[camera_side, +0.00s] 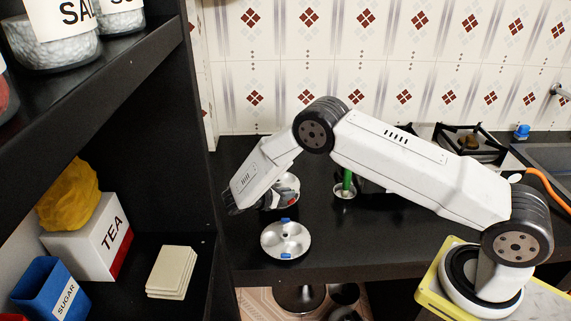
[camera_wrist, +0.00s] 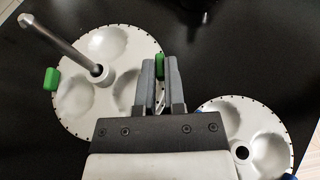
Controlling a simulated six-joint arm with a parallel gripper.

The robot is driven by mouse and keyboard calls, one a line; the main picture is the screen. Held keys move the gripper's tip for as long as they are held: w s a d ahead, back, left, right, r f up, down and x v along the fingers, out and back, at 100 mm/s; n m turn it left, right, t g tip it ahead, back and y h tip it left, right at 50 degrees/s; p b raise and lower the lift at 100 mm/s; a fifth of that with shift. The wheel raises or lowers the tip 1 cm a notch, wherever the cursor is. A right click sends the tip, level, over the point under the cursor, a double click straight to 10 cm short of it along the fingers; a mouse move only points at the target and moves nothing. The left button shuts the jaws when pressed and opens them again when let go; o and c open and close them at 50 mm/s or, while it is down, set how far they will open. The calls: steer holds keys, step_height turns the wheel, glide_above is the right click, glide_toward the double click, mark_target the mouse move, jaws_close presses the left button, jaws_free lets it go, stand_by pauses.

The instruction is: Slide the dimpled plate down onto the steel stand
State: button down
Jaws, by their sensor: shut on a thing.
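A pale round dimpled plate (camera_wrist: 85,48) with green tabs is at the left of the wrist view. The steel stand's rod (camera_wrist: 60,45) rises at the plate's middle, where a pale collar surrounds it. My gripper (camera_wrist: 160,72) is shut on the plate's right green tab (camera_wrist: 160,64), which shows between the fingers. In the side view, part of this plate (camera_side: 290,184) shows behind my gripper (camera_side: 236,208), and the rod is hidden there. I cannot tell how high the plate sits above the counter.
A second dimpled plate (camera_side: 286,240) with blue tabs lies in front on the black counter; it also shows in the wrist view (camera_wrist: 245,118). A green post (camera_side: 347,179) stands in a small pale dish (camera_side: 344,192) to the right. A dark shelf (camera_side: 190,270) stands left.

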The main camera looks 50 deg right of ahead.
steer(key=shift+f, duration=0.15)
steer(key=c, duration=0.6)
jaws_free()
steer(key=shift+c, duration=0.2)
steer(key=shift+v, duration=0.9)
step_height(320, 180, up, 8)
steer(key=a, duration=0.3)
steer(key=shift+w, duration=0.15)
steer(key=shift+d, duration=0.1)
